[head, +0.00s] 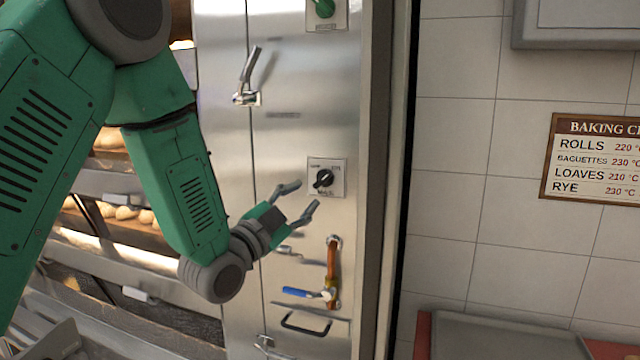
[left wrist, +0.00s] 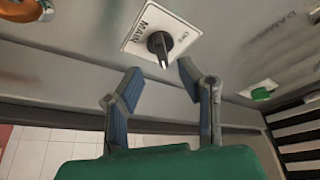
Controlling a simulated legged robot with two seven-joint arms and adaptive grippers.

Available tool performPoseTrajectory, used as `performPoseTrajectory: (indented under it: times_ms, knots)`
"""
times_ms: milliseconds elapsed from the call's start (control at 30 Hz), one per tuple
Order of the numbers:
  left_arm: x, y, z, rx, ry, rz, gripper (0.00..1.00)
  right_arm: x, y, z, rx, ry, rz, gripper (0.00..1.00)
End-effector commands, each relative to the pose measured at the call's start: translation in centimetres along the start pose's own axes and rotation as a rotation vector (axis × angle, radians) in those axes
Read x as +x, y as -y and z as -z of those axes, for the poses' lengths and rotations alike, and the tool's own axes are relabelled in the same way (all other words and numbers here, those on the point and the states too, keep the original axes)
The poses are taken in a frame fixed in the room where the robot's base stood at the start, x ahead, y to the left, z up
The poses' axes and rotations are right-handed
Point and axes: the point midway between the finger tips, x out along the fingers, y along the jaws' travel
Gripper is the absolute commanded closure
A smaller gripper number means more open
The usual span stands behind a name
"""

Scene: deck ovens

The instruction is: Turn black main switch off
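The black main switch (head: 323,179) is a rotary knob on a white square plate on the steel oven panel. In the left wrist view the knob (left wrist: 160,44) sits on its plate (left wrist: 178,28) marked MAIN, just beyond the fingertips. My left gripper (head: 300,199) is open and empty, a little below and left of the knob in the head view. Its fingers (left wrist: 155,72) stand apart, with the knob roughly between and ahead of them; they appear not to touch it. My right gripper is not in view.
A green knob (head: 322,8) sits higher on the panel. A lever handle (head: 248,75) is at upper left. A pipe with a blue-handled valve (head: 308,293) and a black pull handle (head: 306,322) are below. Oven decks with bread (head: 125,212) lie left.

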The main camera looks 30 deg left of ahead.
Motion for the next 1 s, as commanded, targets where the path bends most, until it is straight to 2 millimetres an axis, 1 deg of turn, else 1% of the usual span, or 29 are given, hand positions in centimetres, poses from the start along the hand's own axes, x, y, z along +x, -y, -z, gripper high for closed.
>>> performPoseTrajectory:
  times_ms: [33, 100, 200, 300, 467, 700, 733, 767, 800, 833, 1000]
  knots:
    - [1.1, 0.2, 0.3, 0.0, -0.002, 0.001, 0.68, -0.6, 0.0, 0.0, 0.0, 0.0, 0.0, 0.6]
    - [2.4, 0.2, 0.2, 0.0, -0.001, 0.0, 0.68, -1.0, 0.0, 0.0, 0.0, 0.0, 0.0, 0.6]
    - [3.9, 0.1, 0.2, 0.0, -0.001, 0.001, 0.68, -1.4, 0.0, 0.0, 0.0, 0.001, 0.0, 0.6]
    - [4.9, 0.0, 0.2, 0.001, -0.001, -0.001, 0.68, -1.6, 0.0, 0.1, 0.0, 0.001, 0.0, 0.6]
    - [5.7, -0.1, 0.3, 0.001, -0.002, -0.001, 0.68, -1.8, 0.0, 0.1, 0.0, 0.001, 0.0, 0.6]
    - [5.7, 0.0, 0.1, -0.001, 0.0, 0.0, 0.68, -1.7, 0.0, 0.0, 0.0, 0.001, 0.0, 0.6]
    - [5.7, 0.0, 0.1, -0.001, 0.0, 0.0, 0.72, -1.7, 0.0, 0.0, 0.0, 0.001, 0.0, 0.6]
    - [5.7, 0.0, 0.1, -0.001, 0.0, 0.0, 0.82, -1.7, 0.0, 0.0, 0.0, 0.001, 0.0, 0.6]
    - [5.7, 0.0, 0.1, -0.001, 0.0, 0.0, 0.96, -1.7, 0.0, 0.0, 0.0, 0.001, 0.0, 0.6]
    - [5.7, -0.1, 0.0, -0.001, 0.0, -0.001, 1.0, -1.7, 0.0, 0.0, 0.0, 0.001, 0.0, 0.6]
    - [5.7, -0.1, 0.0, -0.001, 0.002, -0.002, 1.0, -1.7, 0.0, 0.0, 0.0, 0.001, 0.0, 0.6]
